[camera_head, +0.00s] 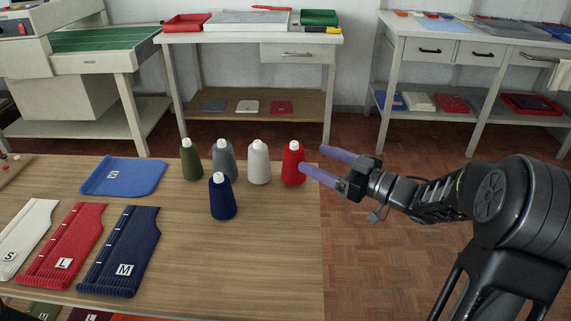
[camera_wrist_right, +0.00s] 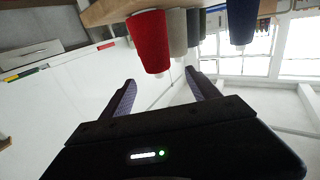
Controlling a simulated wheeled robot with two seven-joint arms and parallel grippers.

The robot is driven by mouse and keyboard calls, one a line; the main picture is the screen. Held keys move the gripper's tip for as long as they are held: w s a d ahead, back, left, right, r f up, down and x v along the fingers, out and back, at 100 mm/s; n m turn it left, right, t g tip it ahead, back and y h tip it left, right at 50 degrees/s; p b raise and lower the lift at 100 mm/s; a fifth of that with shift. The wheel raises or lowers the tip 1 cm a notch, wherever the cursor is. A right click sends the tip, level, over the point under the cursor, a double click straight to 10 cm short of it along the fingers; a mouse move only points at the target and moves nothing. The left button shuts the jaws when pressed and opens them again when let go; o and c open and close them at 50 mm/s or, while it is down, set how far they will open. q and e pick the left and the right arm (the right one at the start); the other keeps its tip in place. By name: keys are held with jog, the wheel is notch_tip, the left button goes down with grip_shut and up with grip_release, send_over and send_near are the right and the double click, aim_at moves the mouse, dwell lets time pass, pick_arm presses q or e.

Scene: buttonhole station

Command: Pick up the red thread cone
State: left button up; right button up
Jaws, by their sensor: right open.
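The red thread cone (camera_head: 293,164) stands upright near the right edge of the wooden table, with a white tip on top. In the right wrist view the red cone (camera_wrist_right: 149,41) appears upside down, ahead of the fingers and slightly left of the gap between them. My right gripper (camera_head: 312,158) is open and empty, its two purple fingers pointing left at the cone. The near finger's tip overlaps the cone's side in the head view; I cannot tell whether they touch. The fingers also show in the right wrist view (camera_wrist_right: 160,88). My left gripper is out of view.
A white cone (camera_head: 259,163), grey cone (camera_head: 223,161), green cone (camera_head: 191,160) and navy cone (camera_head: 222,198) stand left of the red one. Folded fabric pieces lie at the table's left, including a blue one (camera_head: 125,176). The front right of the table (camera_head: 280,260) is clear.

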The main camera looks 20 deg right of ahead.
aim_at(298, 149)
jog(key=shift+x, duration=1.25)
jog(key=shift+w, duration=0.1)
jog(key=shift+b+x, duration=0.45)
jog(key=shift+x, duration=2.1)
jog(key=shift+d+r, duration=0.1)
jog(key=shift+r, duration=0.05)
grip_shut()
